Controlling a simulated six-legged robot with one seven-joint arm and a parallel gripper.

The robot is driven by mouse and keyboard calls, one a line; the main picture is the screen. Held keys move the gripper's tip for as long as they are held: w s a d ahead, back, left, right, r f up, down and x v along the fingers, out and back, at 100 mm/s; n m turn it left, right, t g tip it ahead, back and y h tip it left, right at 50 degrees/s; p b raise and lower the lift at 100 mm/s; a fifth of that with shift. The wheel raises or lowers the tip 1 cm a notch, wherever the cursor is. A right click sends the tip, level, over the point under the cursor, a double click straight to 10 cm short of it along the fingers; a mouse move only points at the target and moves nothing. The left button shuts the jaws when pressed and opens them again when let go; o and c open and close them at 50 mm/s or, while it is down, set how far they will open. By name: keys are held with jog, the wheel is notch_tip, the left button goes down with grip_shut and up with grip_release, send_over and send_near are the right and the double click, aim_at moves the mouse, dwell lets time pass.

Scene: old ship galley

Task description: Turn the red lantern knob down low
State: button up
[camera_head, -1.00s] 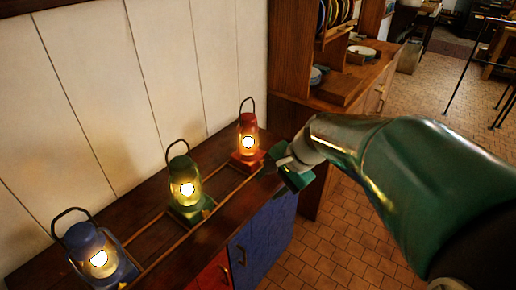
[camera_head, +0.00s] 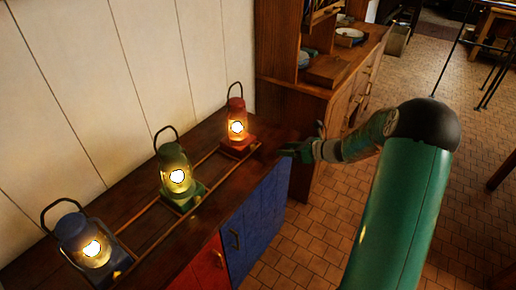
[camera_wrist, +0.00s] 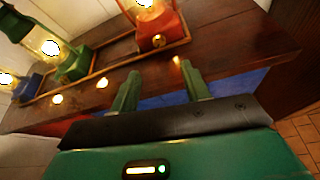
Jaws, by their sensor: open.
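The red lantern (camera_head: 237,124) stands lit at the far end of the row on the counter. Its red base (camera_wrist: 160,36) shows in the wrist view, with a small round orange-red knob (camera_wrist: 158,41) on the near face. My gripper (camera_head: 284,151) is just right of the red lantern, near the counter's front edge, apart from it. In the wrist view my gripper's two green fingers (camera_wrist: 160,88) are spread and empty, pointing toward the red base with a gap of counter between.
A green lantern (camera_head: 175,174) and a blue lantern (camera_head: 86,244), both lit, stand along the same wooden counter (camera_head: 133,219). A low wooden rail (camera_head: 206,196) frames them. A wooden cabinet (camera_head: 292,105) stands beyond the counter.

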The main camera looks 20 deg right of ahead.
aim_at(254, 148)
jog(key=x, duration=1.3)
jog(key=shift+a, duration=0.15)
jog(key=c, duration=1)
